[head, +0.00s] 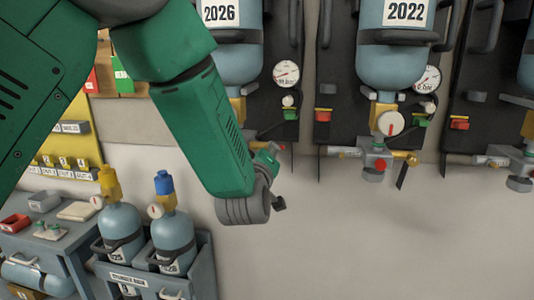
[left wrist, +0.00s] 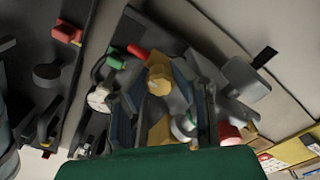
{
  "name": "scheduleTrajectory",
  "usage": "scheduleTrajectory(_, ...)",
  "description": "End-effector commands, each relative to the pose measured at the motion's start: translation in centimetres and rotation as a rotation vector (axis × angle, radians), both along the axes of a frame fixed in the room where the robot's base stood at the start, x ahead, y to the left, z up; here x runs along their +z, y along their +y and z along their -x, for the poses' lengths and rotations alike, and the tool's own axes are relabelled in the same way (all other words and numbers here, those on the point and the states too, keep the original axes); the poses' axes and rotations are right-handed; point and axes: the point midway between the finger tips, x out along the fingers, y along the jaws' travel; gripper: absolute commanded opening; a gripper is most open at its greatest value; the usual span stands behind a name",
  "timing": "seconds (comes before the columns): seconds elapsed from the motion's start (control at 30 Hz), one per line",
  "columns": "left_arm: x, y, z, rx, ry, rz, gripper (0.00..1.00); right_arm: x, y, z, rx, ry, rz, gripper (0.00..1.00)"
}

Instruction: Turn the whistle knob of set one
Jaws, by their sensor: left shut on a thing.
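The nearest breathing set on the wall is a blue cylinder labelled 2026 (head: 238,55), with a pressure gauge (head: 286,74) at its side. My left gripper (head: 268,160) is below this gauge, at the set's lower fittings. My own forearm hides most of them in the head view. In the left wrist view my left gripper (left wrist: 167,112) has its fingers on both sides of a yellow knob (left wrist: 159,80) and is shut on it. I cannot read any mark naming this knob as the whistle knob. My right gripper is in neither view.
A second set labelled 2022 (head: 395,50) hangs to the right, with a red knob (head: 380,164) and a yellow knob (head: 412,159) below. A third set is cut off at the right edge. A cylinder rack (head: 205,270) stands lower left. The wall below the sets is clear.

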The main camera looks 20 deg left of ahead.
Motion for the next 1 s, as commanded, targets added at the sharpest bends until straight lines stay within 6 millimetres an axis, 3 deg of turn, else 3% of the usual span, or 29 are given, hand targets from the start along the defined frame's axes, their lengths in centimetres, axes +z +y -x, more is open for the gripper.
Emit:
scheduleTrajectory(0.03,-0.9,-0.2,0.2,-0.005,0.023,-0.003,0.00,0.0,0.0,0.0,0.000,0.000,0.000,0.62)
scheduleTrajectory(0.4,-0.9,-0.2,0.2,-0.006,0.024,-0.004,0.00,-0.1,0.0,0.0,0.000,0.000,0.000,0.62)
scheduleTrajectory(0.43,-0.9,-0.2,0.2,-0.006,0.024,-0.003,0.31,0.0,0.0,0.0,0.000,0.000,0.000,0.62)
scheduleTrajectory(0.47,-0.9,-0.2,0.2,-0.005,0.023,-0.004,0.41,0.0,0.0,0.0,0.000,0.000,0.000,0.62)
scheduleTrajectory(0.83,-0.3,-0.2,0.4,-0.003,0.010,-0.004,0.42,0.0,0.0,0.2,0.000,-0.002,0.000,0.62)
scheduleTrajectory(1.0,-0.4,-0.8,2.6,-0.004,0.011,-0.004,0.42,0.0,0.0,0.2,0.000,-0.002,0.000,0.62)
